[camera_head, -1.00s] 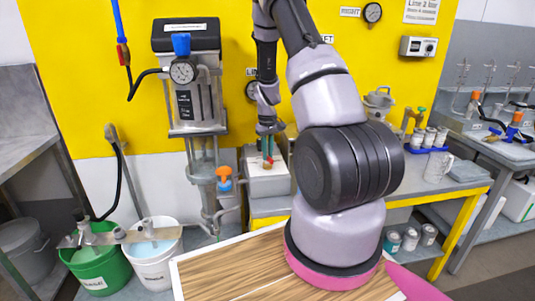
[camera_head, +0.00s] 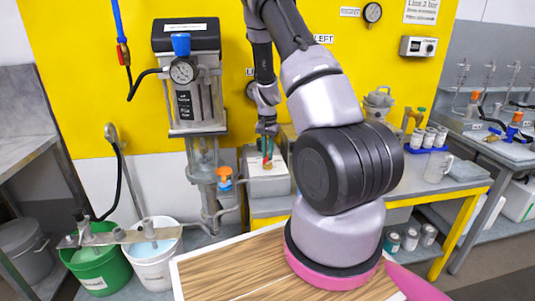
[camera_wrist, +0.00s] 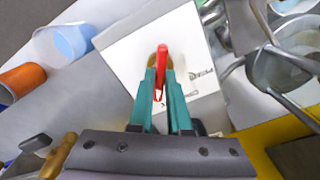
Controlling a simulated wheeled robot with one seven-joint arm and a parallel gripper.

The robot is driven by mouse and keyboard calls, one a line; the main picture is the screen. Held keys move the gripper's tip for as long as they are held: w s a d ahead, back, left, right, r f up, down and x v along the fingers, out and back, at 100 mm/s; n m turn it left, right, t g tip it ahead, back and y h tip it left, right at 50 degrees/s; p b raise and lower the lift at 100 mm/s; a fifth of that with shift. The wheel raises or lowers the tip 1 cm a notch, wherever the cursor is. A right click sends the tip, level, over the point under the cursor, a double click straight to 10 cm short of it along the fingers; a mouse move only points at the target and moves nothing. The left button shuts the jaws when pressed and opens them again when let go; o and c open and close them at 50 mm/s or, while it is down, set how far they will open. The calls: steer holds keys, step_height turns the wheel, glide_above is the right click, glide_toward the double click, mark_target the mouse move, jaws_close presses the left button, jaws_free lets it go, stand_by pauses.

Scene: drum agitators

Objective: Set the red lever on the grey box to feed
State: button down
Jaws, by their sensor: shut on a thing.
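The grey box (camera_head: 262,187) stands at the near left end of the bench, with a pale top plate that also shows in the wrist view (camera_wrist: 120,60). The red lever (camera_wrist: 161,62) rises from a brass-coloured pivot on that plate. My gripper (camera_wrist: 162,82) is shut on the red lever, its green fingers on either side of it. In the head view my gripper (camera_head: 267,148) is upright over the box, and the lever is mostly hidden between the fingers. Small dark markings show on the plate, partly covered by the fingers; I cannot read them.
A gauge-topped dosing unit (camera_head: 194,80) with an orange valve stands left of the box. A green bucket (camera_head: 98,270) and a white bucket (camera_head: 152,265) are on the floor at left. A glass jug (camera_head: 438,166) and cans stand farther right on the bench.

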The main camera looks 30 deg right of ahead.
steer(key=shift+m, duration=1.2)
steer(key=c, duration=0.9)
jaws_free()
steer(key=shift+o, duration=0.2)
step_height(320, 180, up, 11)
